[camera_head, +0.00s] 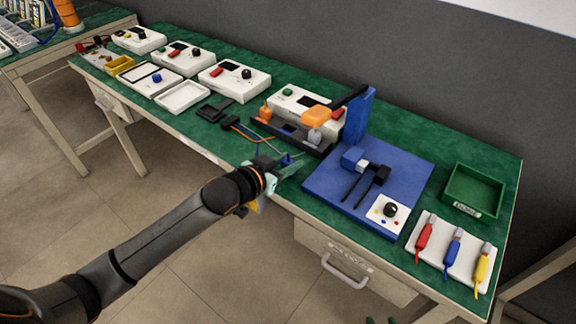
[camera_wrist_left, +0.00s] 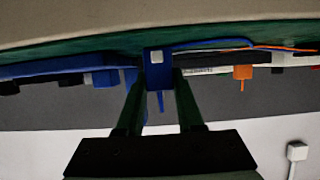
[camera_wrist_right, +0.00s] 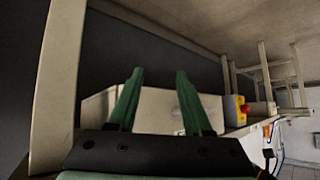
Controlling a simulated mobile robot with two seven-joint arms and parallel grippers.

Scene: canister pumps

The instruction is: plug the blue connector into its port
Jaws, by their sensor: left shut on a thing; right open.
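My left gripper (camera_head: 284,168) is shut on the blue connector (camera_wrist_left: 160,62), just off the table's front edge in the head view. In the left wrist view the connector sits between the green fingertips (camera_wrist_left: 160,75), with a pale square on its face and a narrow blue tip pointing down the picture. A blue cable (camera_wrist_left: 225,43) runs from it toward the right. In the head view the connector (camera_head: 287,159) is small and partly hidden by the gripper. I cannot make out its port. My right gripper (camera_wrist_right: 154,85) is open and empty, away from the work.
A pump unit (camera_head: 292,101) with a black tray and orange parts stands behind the gripper. A blue fixture board (camera_head: 325,188) lies to its right. Further right are a green bin (camera_head: 475,190) and a white holder (camera_head: 467,262) with coloured tools. A black block (camera_head: 230,122) with wires lies left.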

